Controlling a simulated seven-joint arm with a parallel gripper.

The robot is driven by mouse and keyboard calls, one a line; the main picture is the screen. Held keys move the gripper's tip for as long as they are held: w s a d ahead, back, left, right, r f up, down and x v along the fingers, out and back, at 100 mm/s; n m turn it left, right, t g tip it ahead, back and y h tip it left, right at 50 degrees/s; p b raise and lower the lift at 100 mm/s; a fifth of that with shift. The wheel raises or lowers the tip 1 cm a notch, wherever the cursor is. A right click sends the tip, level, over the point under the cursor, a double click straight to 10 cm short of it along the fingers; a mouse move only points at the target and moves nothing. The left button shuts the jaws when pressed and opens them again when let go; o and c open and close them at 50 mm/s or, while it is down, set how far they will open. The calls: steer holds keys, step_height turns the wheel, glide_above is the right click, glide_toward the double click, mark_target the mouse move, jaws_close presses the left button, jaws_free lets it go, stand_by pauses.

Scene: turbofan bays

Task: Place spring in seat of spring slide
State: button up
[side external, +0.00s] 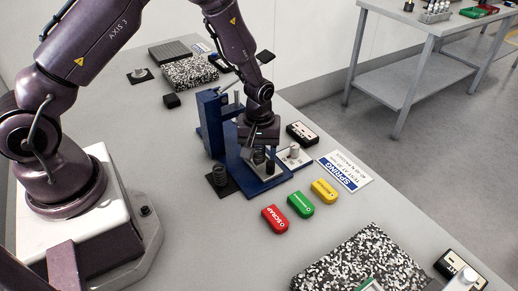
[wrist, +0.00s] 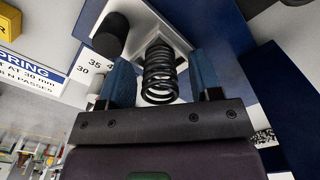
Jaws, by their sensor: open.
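A black coil spring (wrist: 159,72) stands between the two blue fingers of my gripper (wrist: 163,85) in the wrist view, with a gap on each side. My gripper is open around it. The spring's far end meets a pale plate on the blue spring slide (wrist: 225,45); how deep it sits cannot be told. In the side view my gripper (side external: 260,148) is low over the blue slide fixture (side external: 211,122), and the spring (side external: 270,167) shows dark beneath it, partly hidden. A second dark coil (side external: 220,175) stands on a black pad left of the fixture.
A white scale plate (side external: 292,158) with a knob is beside the gripper. Red (side external: 274,219), green (side external: 299,204) and yellow (side external: 325,191) tags lie in front, near a SPRING card (side external: 345,172). A speckled block (side external: 360,262) is at the front. Bare table lies left of the tags.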

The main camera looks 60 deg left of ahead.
step_height(320, 180, up, 13)
step_height(320, 180, up, 12)
steer(key=m+t, duration=0.2)
steer(key=m, duration=0.2)
glide_above(259, 152)
steer(key=s+d, duration=0.1)
steer(key=s, duration=0.5)
steer(key=s+d+r+m+t, duration=0.1)
steer(key=s+r+m+t, duration=0.2)
steer(key=s, duration=1)
step_height(259, 152, up, 4)
steer(key=m, duration=0.3)
steer(key=shift+s+m+t, duration=0.2)
steer(key=shift+m+t, duration=0.1)
steer(key=shift+m, duration=0.1)
